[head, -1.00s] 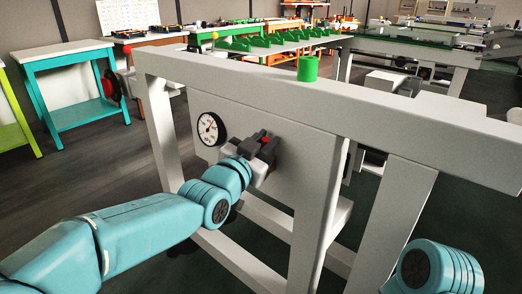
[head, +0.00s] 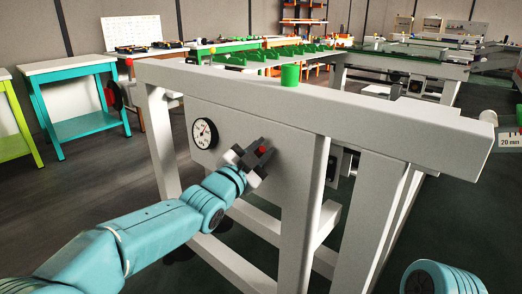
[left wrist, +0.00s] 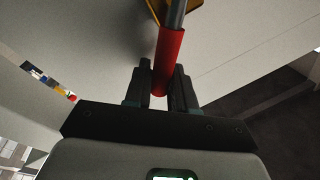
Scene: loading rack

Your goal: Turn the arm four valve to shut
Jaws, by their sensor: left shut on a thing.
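The valve's red handle (left wrist: 167,62) is a straight sleeve on a grey rod in the left wrist view, with a yellow part behind it at the top. My left gripper (left wrist: 160,85) has its two dark fingers closed on either side of the sleeve's near end. In the head view, my left gripper (head: 257,158) is at the grey panel, right of the round gauge, and a small red bit of the handle (head: 263,150) shows between its fingers. The gripper hides most of the valve, and I cannot read its position. My right gripper is out of view.
The white-faced gauge (head: 203,133) sits on the grey rack (head: 290,140). A teal table (head: 75,95) stands at the left. Dark floor is clear between it and the rack.

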